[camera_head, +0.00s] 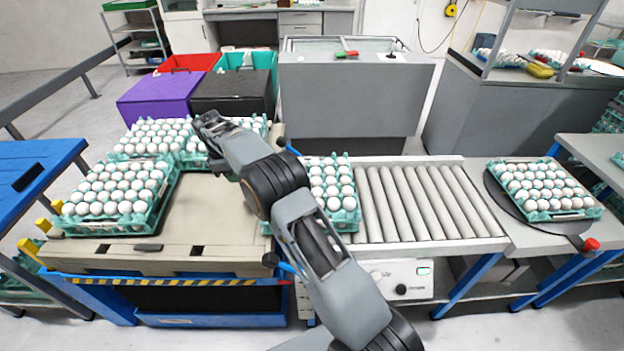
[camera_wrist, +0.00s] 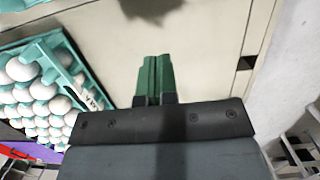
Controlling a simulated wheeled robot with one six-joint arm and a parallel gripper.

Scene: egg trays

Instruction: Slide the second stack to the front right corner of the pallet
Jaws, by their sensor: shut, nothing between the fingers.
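The beige pallet (camera_head: 215,207) bears stacks of teal trays with white eggs. One stack (camera_head: 107,222) stands at its front left. Another stack (camera_head: 148,133) stands at the back left. A stack (camera_head: 256,123) at the back middle is partly hidden by my arm. The front right of the pallet top is bare. My gripper (camera_wrist: 155,60) is shut and empty, its green fingers together over bare pallet surface. An egg stack (camera_wrist: 68,66) lies to its left in the wrist view, apart from the fingers; I cannot tell which stack. In the head view the fingertips are not clear.
A tray of eggs (camera_head: 347,215) stands at the left end of the roller conveyor (camera_head: 425,205), partly behind my arm. Another tray (camera_head: 545,190) sits on a round plate at the right. Purple (camera_head: 152,100) and black (camera_head: 232,92) crates stand behind the pallet.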

